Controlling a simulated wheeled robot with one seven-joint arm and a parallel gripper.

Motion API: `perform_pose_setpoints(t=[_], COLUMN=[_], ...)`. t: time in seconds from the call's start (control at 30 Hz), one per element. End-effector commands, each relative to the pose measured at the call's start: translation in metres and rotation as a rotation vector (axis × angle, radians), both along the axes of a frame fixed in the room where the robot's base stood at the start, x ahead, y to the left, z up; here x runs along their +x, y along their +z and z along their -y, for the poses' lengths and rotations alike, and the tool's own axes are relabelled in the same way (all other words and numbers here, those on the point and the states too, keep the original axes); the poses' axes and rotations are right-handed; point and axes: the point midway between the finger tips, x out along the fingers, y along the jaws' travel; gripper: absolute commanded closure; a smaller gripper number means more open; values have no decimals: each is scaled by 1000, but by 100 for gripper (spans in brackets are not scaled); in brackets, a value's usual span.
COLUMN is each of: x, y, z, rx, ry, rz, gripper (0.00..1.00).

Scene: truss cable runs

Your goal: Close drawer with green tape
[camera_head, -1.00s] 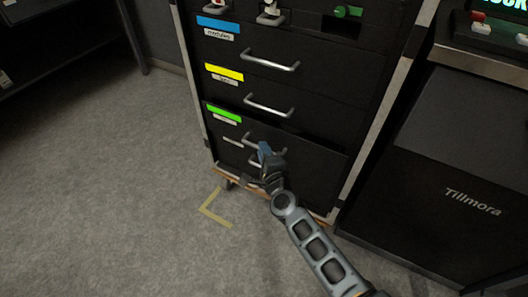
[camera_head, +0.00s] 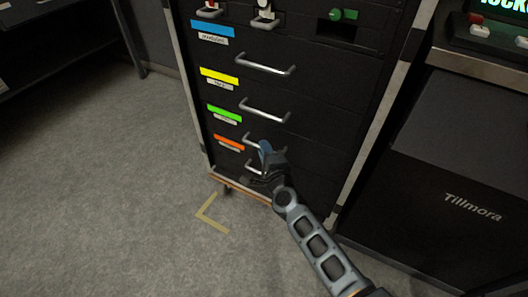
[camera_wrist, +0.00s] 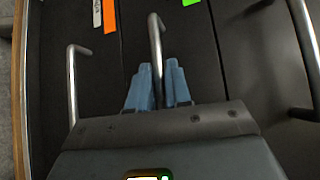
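The drawer with green tape (camera_head: 224,113) is in the black cabinet, between the yellow-taped drawer above and the orange-taped drawer below. Its front looks level with its neighbours. Its silver handle (camera_wrist: 154,38) runs between my gripper's two blue fingers in the wrist view. My gripper (camera_head: 266,149) is at the green drawer's handle, with its fingers close together on both sides of the bar. They look shut on it. The green tape (camera_wrist: 190,2) also shows at the top edge of the wrist view. My gripper hides part of the lower drawer fronts in the head view.
The orange-taped drawer's handle (camera_wrist: 72,85) is beside my fingers on the left in the wrist view. The yellow-taped drawer's handle (camera_wrist: 302,45) is at the right. A dark Tillmora unit (camera_head: 440,170) stands right of the cabinet. Open carpet (camera_head: 110,200) lies to the left.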

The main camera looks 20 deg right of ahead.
Motion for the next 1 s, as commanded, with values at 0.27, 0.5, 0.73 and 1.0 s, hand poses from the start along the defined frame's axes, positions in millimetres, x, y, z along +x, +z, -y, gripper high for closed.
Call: perform_pose_setpoints(t=[0.27, 0.5, 0.73, 1.0], x=[0, -4, -38, -71], y=[1, 2, 8, 11], z=[2, 1, -3, -8], rx=[0, 0, 0, 0], ry=[-3, -2, -3, -3], rz=[2, 1, 0, 0], gripper=[62, 62, 62, 62])
